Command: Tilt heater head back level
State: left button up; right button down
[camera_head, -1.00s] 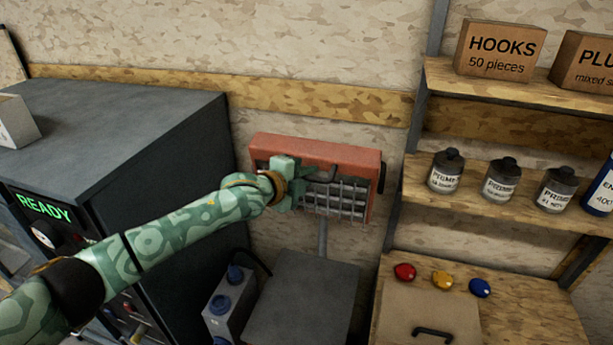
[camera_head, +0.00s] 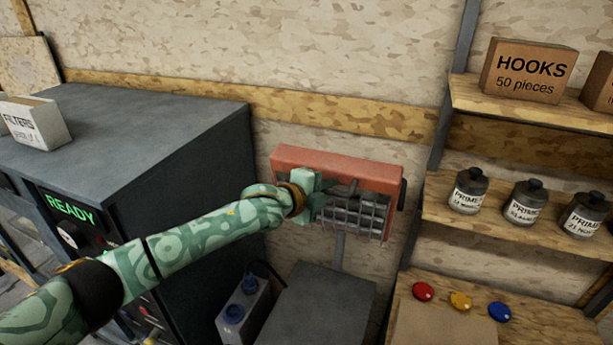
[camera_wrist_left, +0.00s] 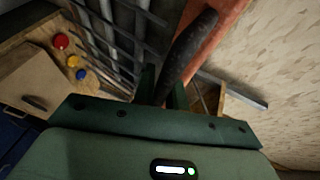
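The heater head (camera_head: 330,160) is a red-orange box with a dark wire grille (camera_head: 352,212) on its front. It sits on a grey post (camera_head: 339,250) against the wall and looks tilted. My left gripper (camera_head: 318,193) is at the left part of its front, over the dark handle. In the left wrist view, the handle (camera_wrist_left: 191,45) runs between the two fingers (camera_wrist_left: 163,92), which look closed around it. The red housing (camera_wrist_left: 217,30) and the grille bars (camera_wrist_left: 105,40) show behind it. My right gripper is not in view.
A dark cabinet (camera_head: 150,130) with a READY display stands at left, a white filters box (camera_head: 35,123) on top. Shelves at right hold a hooks carton (camera_head: 528,70) and primer bottles (camera_head: 467,190). Coloured buttons (camera_head: 460,300) are below. A grey box top (camera_head: 320,305) lies under the heater.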

pick_arm(q)
jog(key=a+r+p, duration=0.1)
jog(key=s+r+p, duration=0.1)
jog(key=p, duration=0.1)
jog(key=shift+s+a+r, duration=0.15)
jog(key=shift+a+r, duration=0.15)
jog(key=shift+a, duration=0.1)
jog(key=s+a+r+p, duration=0.3)
jog(key=s+a+r, duration=0.4)
jog(key=a+r, duration=0.1)
jog(key=shift+s+a+r+p, duration=0.3)
jog(key=shift+s+r, duration=0.05)
jog(key=shift+r, duration=0.4)
dwell(0.4)
jog(key=b+v, duration=0.3)
jog(key=v, duration=1.3)
jog(key=shift+s+b, duration=0.15)
jog(key=shift+b, duration=0.15)
